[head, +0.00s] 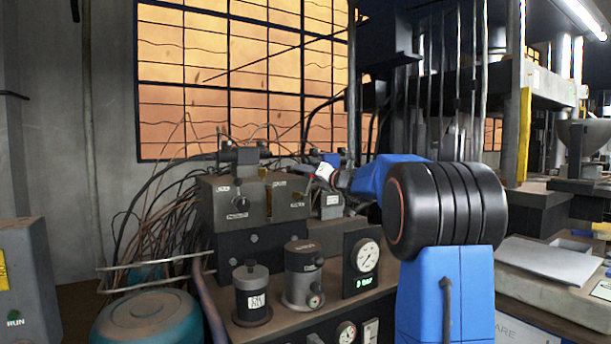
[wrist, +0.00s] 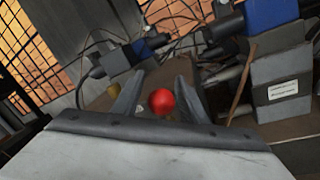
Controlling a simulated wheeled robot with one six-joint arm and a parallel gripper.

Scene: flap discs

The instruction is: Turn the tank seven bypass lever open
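A round red knob (wrist: 161,102), which looks like a lever's ball end, shows in the wrist view. My gripper (wrist: 158,96) has its two grey fingers apart, one on each side of the knob. A gap shows on the left side of the knob; on the right it looks close to the finger, and I cannot tell if they touch. The lever's arm below the knob is hidden. In the head view my blue and black arm reaches to the grey valve block (head: 240,203), and no red knob or tank label can be made out there.
A gauge (head: 364,255), a grey cylinder (head: 303,270) and a small black cylinder (head: 252,295) stand in front of the block. Loose cables (head: 165,225) crowd its left. A teal drum (head: 147,320) stands at lower left. A labelled grey box (wrist: 283,85) is right of the fingers.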

